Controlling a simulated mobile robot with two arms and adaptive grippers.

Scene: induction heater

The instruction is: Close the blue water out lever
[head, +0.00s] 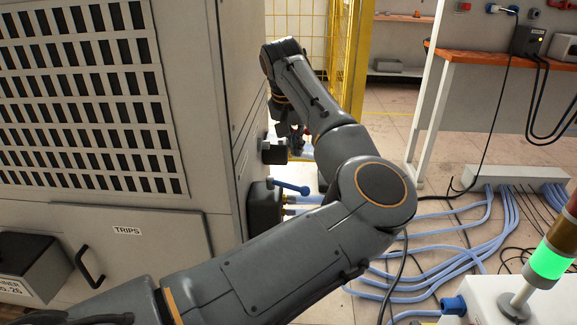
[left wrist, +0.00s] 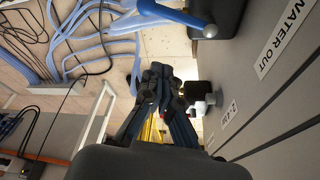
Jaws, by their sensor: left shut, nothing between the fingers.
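The blue water out lever (head: 291,187) sticks out sideways from a dark valve block (head: 264,206) on the side of the grey cabinet. In the left wrist view the lever (left wrist: 178,14) and its round knob show at the top, near the "WATER OUT" label (left wrist: 284,38). My left gripper (head: 296,143) is above the lever in the head view, partly hidden by my own arm. In the left wrist view its fingers (left wrist: 158,75) are together and empty, apart from the lever. My right gripper is not in view.
A second dark fitting (head: 274,152) sits on the cabinet side close to my left gripper. Blue hoses (head: 450,245) run over the floor to a grey manifold (head: 515,178). A yellow frame (head: 352,60) stands behind. A green signal light (head: 548,262) stands at the right front.

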